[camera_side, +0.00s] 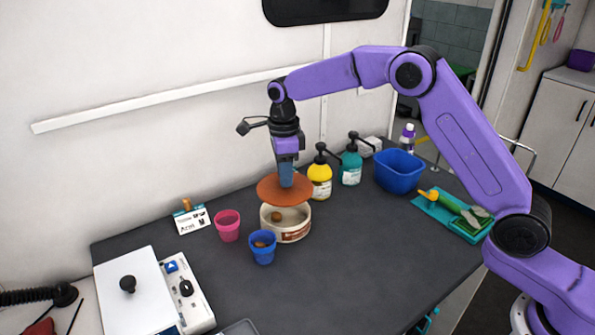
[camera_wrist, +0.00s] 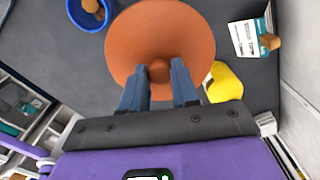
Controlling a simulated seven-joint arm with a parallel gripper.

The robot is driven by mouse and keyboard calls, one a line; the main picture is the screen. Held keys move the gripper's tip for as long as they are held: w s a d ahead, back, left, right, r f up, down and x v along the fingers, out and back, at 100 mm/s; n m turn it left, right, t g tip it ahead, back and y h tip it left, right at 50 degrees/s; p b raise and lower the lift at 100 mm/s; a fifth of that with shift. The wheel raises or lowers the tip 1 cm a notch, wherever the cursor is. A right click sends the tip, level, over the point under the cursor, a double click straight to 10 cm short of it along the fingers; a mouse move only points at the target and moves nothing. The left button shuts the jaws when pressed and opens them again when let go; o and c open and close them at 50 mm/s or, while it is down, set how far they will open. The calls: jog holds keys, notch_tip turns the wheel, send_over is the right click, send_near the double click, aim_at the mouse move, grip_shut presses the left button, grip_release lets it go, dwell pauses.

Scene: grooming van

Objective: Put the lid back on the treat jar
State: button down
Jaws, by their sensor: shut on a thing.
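The round orange-brown lid (camera_side: 284,194) hangs roughly level from my gripper (camera_side: 286,180), above the treat jar. In the wrist view, the blue-grey fingers (camera_wrist: 159,80) are shut on the lid's knob (camera_wrist: 159,68), and the lid (camera_wrist: 160,30) spreads out beyond them. The treat jar (camera_side: 291,234) is a low, wide, cream pot with a brown label, standing on the dark counter. Its front opening shows a brown treat (camera_side: 277,216) inside, and a gap separates lid and jar there. The lid covers the jar's back rim in the side view and hides the jar in the wrist view.
A pink cup (camera_side: 228,226) and a blue cup (camera_side: 262,247) stand close left and in front of the jar. Yellow (camera_side: 320,179) and teal (camera_side: 351,167) pump bottles stand behind right, near a blue tub (camera_side: 398,172). The counter (camera_side: 355,255) front right is clear.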

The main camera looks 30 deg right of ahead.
notch_tip(320, 180, down, 6)
jog(key=shift+f, duration=0.2)
dwell(0.6)
jog(key=shift+f, duration=0.15)
dwell(2.1)
jog(key=shift+c, duration=1.4)
grip_release()
jog(key=shift+r, duration=3.5)
grip_shut()
